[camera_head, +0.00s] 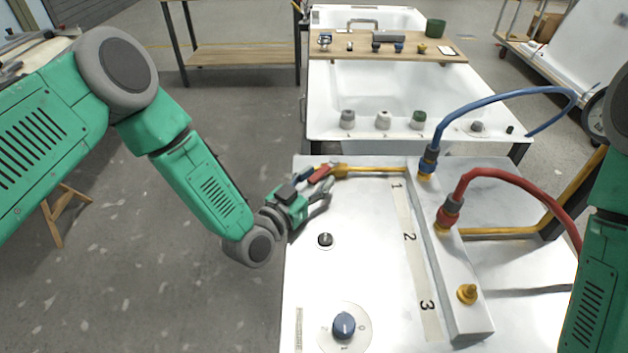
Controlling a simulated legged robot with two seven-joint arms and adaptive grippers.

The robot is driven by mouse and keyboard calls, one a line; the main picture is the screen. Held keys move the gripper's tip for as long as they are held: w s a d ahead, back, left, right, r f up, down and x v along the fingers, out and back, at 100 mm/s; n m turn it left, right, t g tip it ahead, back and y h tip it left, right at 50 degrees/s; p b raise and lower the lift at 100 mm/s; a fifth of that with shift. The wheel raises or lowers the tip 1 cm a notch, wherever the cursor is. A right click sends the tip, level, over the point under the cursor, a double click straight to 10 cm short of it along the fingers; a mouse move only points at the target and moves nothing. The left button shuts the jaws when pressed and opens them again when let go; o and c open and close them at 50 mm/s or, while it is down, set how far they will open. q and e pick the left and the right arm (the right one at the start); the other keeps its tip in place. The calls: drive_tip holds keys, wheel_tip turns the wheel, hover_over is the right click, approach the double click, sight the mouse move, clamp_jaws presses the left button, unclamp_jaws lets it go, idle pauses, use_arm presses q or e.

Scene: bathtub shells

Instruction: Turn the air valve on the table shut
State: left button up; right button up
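A yellow pipe (368,171) with a red handle (322,172) at its left end lies along the far edge of the white table (370,270); this looks like the air valve. My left gripper (321,185) is just in front of the red handle, low over the table's left edge. Its fingers look spread, with nothing clearly between them; whether one touches the handle I cannot tell. A blue knob (344,325) on a round numbered dial sits at the near left of the table. My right arm shows at the right edge; its gripper is out of view.
A white block carries a blue hose plug (428,160), a red hose plug (449,210) and a bare yellow fitting (467,293), beside a strip marked 1, 2, 3. A small black knob (325,240) stands near my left gripper. A white tub (375,90) stands behind the table.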

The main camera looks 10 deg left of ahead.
use_arm(q)
drive_tip(key=shift+d+f, duration=0.1)
drive_tip(key=shift+f, duration=0.05)
drive_tip(key=shift+s, duration=0.3)
drive_tip(key=v, duration=1.1)
drive_tip(key=shift+s, duration=0.1)
drive_tip(key=shift+c, duration=0.5)
